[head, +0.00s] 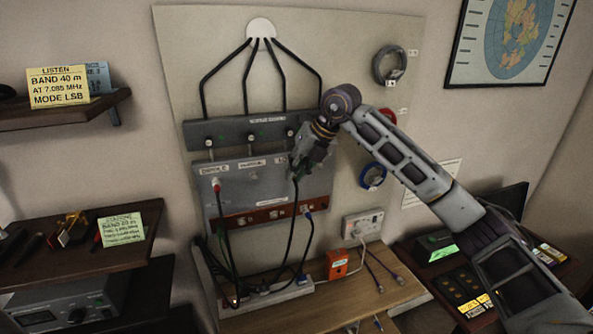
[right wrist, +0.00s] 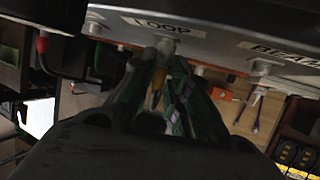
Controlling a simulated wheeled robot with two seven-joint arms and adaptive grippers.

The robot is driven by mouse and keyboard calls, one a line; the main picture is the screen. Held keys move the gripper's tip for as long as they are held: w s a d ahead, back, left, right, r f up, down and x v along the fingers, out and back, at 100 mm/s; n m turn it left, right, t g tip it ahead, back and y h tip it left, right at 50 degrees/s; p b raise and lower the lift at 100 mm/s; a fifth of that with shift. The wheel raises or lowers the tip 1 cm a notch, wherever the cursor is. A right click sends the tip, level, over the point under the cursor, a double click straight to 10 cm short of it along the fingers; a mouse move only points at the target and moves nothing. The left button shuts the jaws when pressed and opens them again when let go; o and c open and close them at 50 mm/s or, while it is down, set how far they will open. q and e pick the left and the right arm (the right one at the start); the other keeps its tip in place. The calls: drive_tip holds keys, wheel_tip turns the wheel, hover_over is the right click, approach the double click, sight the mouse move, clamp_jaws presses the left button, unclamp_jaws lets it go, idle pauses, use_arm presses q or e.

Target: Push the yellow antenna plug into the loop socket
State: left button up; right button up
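My right gripper (head: 297,172) is at the right part of the grey socket panel (head: 262,183), with a dark cable (head: 293,215) hanging below it. In the right wrist view its two fingers (right wrist: 163,72) are close together around the yellow plug (right wrist: 156,88), of which only a small yellow part shows between them. The fingertips are just below the LOOP label (right wrist: 161,25), at the grey loop socket (right wrist: 166,46). The fingers hide the plug's front end, so I cannot tell whether it is in the socket. My left gripper is not in view.
A red plug (head: 216,183) is at the panel's left socket; it also shows in the right wrist view (right wrist: 41,44). A BEAM label (right wrist: 282,53) is right of LOOP. A wooden bench (head: 350,294) below holds an orange box (head: 337,264). Cables hang near the panel.

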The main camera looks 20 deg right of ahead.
drive_tip(key=o, duration=0.3)
drive_tip(key=shift+o, duration=0.2)
drive_tip(key=v, duration=1.2)
drive_tip(key=shift+w, duration=0.1)
idle(0.9)
